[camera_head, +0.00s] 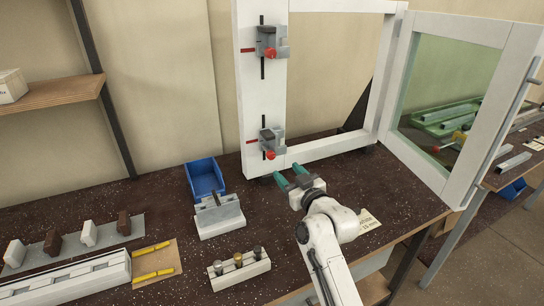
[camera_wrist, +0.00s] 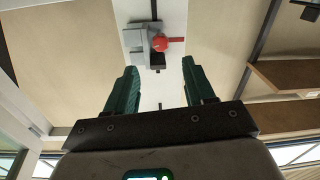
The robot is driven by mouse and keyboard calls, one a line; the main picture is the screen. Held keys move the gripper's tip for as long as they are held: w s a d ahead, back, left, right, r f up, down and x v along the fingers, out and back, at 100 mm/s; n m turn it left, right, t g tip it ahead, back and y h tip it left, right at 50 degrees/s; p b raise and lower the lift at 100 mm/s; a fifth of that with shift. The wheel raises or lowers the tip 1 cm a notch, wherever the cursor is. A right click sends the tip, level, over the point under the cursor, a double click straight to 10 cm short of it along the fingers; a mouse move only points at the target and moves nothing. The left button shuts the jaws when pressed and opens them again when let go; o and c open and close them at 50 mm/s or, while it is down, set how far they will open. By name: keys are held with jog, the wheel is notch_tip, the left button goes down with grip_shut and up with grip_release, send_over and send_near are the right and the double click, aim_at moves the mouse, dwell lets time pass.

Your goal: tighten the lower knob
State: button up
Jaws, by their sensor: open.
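The lower knob (camera_head: 270,155) is red and sits on the front of the lower grey clamp (camera_head: 272,137), on the left post of a white frame. My gripper (camera_head: 290,174) has green fingers and is open and empty, just below and right of the lower knob in the head view. In the wrist view a red knob (camera_wrist: 160,43) on a grey clamp (camera_wrist: 142,42) shows beyond and between the open fingers (camera_wrist: 159,72), apart from them.
A grey block on a white base (camera_head: 220,220), a blue bin (camera_head: 205,178) and a white holder with several pegs (camera_head: 239,270) stand left of my arm. A glazed door (camera_head: 455,100) stands open at right.

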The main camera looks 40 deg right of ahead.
aim_at(272, 157)
jog(key=p+x, duration=0.1)
jog(key=x, duration=0.8)
jog(key=shift+w, duration=0.15)
jog(key=shift+c, duration=0.4)
grip_shut()
